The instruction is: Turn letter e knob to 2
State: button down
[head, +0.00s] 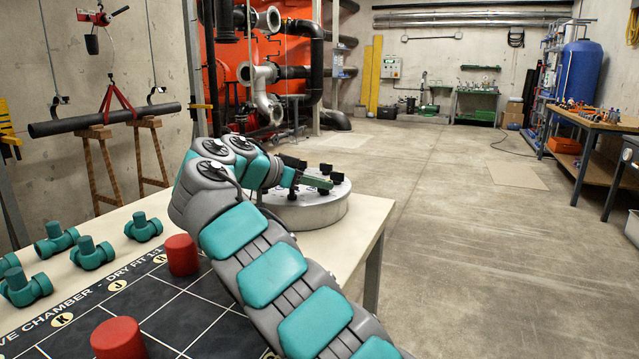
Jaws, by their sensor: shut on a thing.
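A round grey metal drum (325,212) stands on the pale table, with several black knobs (337,177) on its top. Letters and numbers on the drum are too small to read, so I cannot tell which knob is e or where it points. My gripper (299,179) is at the left part of the drum's top, reaching in from the left, shut on a black knob. My own wrist and the small size hide most of the held knob and the fingertips.
Several teal pipe fittings (92,252) and two red cylinders (181,254) stand on the table at the left, around a black marked mat (190,310). The table's right edge (384,215) is close to the drum. Open floor (480,240) lies beyond.

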dwell(0.7)
jog(key=c, duration=0.9)
grip_release()
